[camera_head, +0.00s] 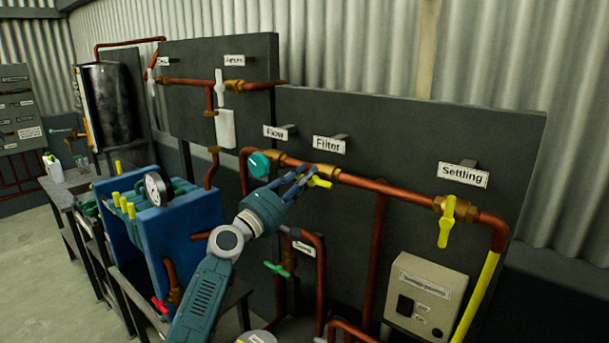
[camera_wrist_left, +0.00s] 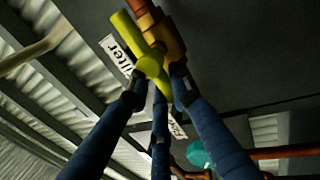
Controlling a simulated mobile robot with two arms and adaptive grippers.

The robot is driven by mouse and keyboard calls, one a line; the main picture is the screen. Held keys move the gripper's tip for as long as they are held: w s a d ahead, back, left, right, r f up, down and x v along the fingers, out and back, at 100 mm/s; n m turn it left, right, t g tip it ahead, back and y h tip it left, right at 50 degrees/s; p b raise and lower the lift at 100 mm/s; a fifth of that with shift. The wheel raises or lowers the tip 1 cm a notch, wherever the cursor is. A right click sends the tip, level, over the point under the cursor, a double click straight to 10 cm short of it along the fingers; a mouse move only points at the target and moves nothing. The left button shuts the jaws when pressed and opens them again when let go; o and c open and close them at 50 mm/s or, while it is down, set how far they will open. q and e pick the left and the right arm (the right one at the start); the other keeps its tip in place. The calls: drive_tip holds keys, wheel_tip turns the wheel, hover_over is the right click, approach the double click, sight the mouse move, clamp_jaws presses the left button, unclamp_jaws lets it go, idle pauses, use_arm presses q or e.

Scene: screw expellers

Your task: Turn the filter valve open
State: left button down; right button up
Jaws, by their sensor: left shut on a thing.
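The yellow filter valve handle (camera_head: 320,182) sits on a brass fitting in the copper pipe, below the "Filter" label (camera_head: 328,144). In the head view my left gripper (camera_head: 305,177) reaches it from the lower left and hides part of it. In the left wrist view the handle (camera_wrist_left: 126,32) lies slanted over the brass valve body (camera_wrist_left: 167,38). There the blue fingers (camera_wrist_left: 157,88) are closed around the handle's lower end and hub. Exact finger contact is partly hidden. My right gripper is not in view.
A teal round valve knob (camera_head: 259,164) is close to the left of my gripper. A yellow settling valve (camera_head: 446,221) hangs further right. The blue filter press (camera_head: 190,222) with a gauge stands left of my arm. A beige switch box (camera_head: 422,298) is low at right.

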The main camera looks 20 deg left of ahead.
use_arm(q)
drive_tip(key=shift+f, duration=0.1)
drive_tip(key=c, duration=1.6)
unclamp_jaws()
drive_tip(key=shift+a, duration=0.1)
drive_tip(key=v, duration=1.2)
